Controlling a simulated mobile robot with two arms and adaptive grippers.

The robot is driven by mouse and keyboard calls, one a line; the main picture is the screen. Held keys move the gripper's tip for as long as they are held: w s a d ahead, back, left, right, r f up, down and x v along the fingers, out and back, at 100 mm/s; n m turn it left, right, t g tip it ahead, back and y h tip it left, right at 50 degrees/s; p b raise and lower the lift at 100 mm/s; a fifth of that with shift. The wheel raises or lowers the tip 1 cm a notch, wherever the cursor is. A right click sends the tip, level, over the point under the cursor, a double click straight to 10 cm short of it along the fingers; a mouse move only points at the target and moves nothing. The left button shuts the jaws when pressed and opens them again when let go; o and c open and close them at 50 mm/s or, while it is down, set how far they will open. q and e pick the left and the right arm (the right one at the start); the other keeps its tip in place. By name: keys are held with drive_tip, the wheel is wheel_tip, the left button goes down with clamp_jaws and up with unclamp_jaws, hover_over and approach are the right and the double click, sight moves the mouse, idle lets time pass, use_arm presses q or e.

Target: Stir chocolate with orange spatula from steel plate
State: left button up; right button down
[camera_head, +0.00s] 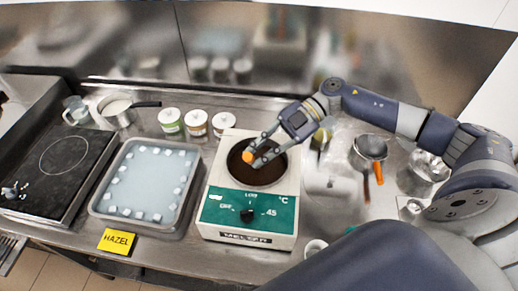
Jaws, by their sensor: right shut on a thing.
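The chocolate is a dark brown mass in the round well (258,179) of a white warming machine (247,240) with a green front panel and a knob. My right gripper (257,157) reaches in from the right, fingers pointing down and left over the well. It is shut on the orange spatula (247,157), of which only a small orange part shows at the fingertips. The rest of the spatula is hidden by the fingers or the chocolate, so I cannot tell how deep it sits. I cannot make out a steel plate surely. My left gripper is not in view.
Left of the machine are a tray (95,207) of bluish liquid with white cubes and a black hob (55,165). Tubs (196,122) and a saucepan (117,110) stand behind. A yellow HAZEL label (117,241) is in front.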

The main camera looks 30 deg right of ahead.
wheel_tip(320, 180, up, 5)
drive_tip(key=s+a+p, duration=0.2)
drive_tip(key=shift+s+p, duration=0.3)
idle(0.9)
drive_tip(key=shift+r, duration=2.55)
